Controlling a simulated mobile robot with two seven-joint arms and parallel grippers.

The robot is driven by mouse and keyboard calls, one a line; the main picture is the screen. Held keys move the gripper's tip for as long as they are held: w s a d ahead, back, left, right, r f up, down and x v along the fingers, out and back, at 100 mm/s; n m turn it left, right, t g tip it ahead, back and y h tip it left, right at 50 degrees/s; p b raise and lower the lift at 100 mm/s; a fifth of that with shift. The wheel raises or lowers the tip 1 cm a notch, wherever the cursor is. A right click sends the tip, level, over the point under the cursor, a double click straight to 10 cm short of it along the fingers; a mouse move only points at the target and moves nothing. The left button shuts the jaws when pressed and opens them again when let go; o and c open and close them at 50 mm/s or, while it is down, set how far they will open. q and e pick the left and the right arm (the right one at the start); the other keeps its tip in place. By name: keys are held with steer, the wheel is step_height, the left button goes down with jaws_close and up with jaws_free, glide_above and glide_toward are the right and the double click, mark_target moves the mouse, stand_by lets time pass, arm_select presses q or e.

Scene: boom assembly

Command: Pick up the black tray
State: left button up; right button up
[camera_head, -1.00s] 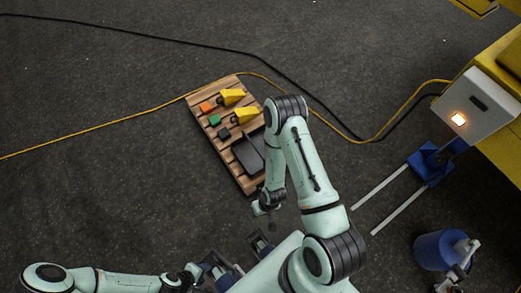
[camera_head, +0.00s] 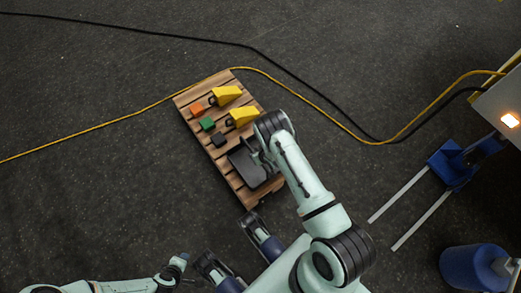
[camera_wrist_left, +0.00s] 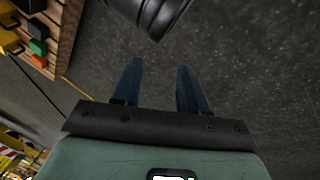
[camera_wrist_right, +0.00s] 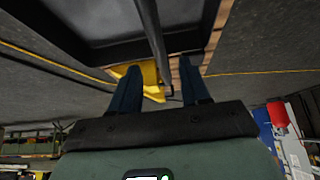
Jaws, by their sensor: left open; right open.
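The black tray (camera_head: 246,162) lies on the wooden pallet (camera_head: 222,165), toward its near end. My right arm reaches over the tray's right side and hides part of it in the head view. In the right wrist view the tray (camera_wrist_right: 100,22) fills the top, close beyond my open right gripper (camera_wrist_right: 157,82). A dark bar (camera_wrist_right: 151,40) runs from the tray toward the space between its fingers; I cannot tell whether they touch it. My left gripper (camera_wrist_left: 155,78) is open and empty, away from the pallet, at the lower left in the head view (camera_head: 180,270).
An orange block (camera_head: 197,109), a green block (camera_head: 207,124), a black block (camera_head: 218,140) and two yellow pieces (camera_head: 226,95) (camera_head: 242,117) sit on the pallet. Yellow and black cables cross the floor. A blue forked fixture (camera_head: 452,163) and a blue drum (camera_head: 474,271) stand right.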

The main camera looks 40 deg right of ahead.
steer(key=shift+b+x, duration=0.3)
steer(key=shift+x, duration=0.85)
steer(key=b+x, duration=0.2)
steer(key=x, duration=0.2)
steer(key=shift+w+f, duration=0.1)
steer(key=shift+f, duration=0.25)
steer(key=shift+w, duration=0.15)
arm_select(q)
steer(key=s+a+f+g, duration=0.1)
steer(key=s+f+g, duration=0.1)
steer(key=s+f, duration=0.2)
steer(key=shift+s+f, duration=0.35)
steer(key=shift+f, duration=0.45)
arm_select(e)
jaws_close()
arm_select(q)
steer(key=shift+a, duration=0.1)
